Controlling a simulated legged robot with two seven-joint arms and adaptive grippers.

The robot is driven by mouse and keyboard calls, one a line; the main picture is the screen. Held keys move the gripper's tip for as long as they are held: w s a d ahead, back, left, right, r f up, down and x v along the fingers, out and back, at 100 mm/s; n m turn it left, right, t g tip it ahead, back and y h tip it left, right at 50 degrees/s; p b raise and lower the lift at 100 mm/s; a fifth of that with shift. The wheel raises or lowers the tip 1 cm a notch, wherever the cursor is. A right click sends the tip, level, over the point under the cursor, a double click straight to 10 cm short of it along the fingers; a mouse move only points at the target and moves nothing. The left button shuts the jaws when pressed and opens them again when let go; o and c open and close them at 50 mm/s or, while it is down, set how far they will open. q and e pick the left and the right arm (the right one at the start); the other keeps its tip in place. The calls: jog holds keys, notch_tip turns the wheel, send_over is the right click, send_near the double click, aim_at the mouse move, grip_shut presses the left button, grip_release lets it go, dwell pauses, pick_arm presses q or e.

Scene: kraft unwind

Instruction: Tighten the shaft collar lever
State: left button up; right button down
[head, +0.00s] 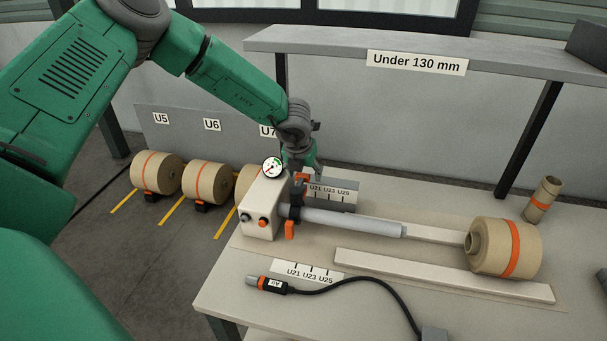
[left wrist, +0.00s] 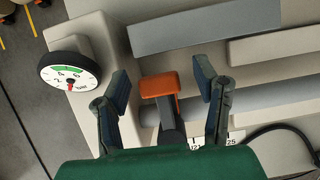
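The grey shaft (head: 350,221) runs right from a cream housing block (head: 262,207). A dark shaft collar (head: 296,208) sits around it beside the block. The collar's orange-tipped lever (left wrist: 160,86) stands up on a dark arm in the left wrist view. In the head view an orange part (head: 301,178) shows at the collar's top and an orange tab (head: 289,231) hangs below. My left gripper (head: 306,172) is over the collar from above. In the left wrist view its fingers are open, one on each side of the lever, with gaps visible. My right gripper is not in view.
A pressure gauge (head: 272,167) stands on the block, close to the left gripper. A kraft roll (head: 503,248) rests at the right of the table. An air hose connector (head: 267,284) lies in front. A shelf labelled "Under 130 mm" (head: 416,63) spans above the back.

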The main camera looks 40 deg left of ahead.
aim_at(299, 185)
pick_arm(q)
jog(key=shift+a, duration=0.1)
jog(key=shift+s+r, duration=0.15)
jog(key=shift+s, duration=0.05)
jog(key=v, duration=1.1)
jog(key=shift+w+r, duration=0.15)
jog(key=shift+w, duration=0.05)
